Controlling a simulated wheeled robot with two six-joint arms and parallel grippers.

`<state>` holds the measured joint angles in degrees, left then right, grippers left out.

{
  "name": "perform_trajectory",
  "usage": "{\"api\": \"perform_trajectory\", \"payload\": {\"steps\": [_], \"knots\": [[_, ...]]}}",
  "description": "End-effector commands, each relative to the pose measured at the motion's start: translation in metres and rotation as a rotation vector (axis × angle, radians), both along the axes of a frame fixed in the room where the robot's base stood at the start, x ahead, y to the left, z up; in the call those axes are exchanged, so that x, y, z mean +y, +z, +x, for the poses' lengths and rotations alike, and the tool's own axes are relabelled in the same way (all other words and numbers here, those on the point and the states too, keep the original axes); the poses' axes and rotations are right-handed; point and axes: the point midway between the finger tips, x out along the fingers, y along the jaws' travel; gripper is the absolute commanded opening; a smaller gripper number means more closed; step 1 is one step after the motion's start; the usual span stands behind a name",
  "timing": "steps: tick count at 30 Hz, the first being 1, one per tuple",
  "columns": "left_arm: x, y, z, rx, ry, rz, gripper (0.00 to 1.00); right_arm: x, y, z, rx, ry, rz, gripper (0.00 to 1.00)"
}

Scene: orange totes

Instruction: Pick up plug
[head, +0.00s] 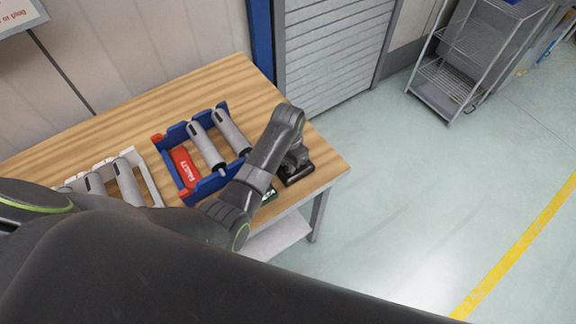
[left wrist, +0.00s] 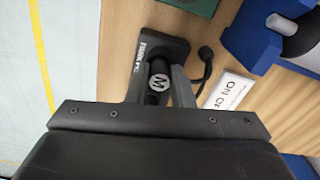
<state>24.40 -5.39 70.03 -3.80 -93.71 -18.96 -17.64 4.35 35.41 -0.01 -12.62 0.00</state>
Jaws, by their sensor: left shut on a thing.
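In the left wrist view my left gripper (left wrist: 159,80) is shut on a dark cylindrical piece, seemingly the plug (left wrist: 157,86), with a round "M" mark facing the camera. The fingers stand on either side of it. A black base (left wrist: 163,48) with white lettering lies just beyond the fingertips; I cannot tell whether the plug touches it. In the head view my left gripper (head: 297,160) is low over the black base (head: 299,175) at the table's right end, and my wrist hides the plug. My right gripper is not in view.
A blue tray (head: 216,184) holds two grey cylinders and a red box (head: 186,167). A white rack (head: 153,188) with several cylinders stands left. In the left wrist view a black cable (left wrist: 207,66) and a white label (left wrist: 229,92) lie beside the base. The table edge is close.

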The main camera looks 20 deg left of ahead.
Motion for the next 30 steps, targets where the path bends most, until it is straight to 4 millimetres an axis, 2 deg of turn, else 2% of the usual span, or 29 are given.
{"api": "perform_trajectory", "payload": {"steps": [6,11,24,30], "knots": [[0.0,0.0,0.0,0.0,0.0,-0.001,0.0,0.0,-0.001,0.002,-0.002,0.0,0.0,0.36],[-0.001,0.012,0.001,-0.004,0.0,-0.002,0.0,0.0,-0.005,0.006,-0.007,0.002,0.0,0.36],[-0.001,0.087,0.001,-0.005,0.0,-0.001,0.0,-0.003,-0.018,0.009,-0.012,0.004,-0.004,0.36],[0.0,0.099,0.0,-0.001,0.0,0.0,0.0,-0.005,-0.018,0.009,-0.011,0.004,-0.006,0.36]]}}
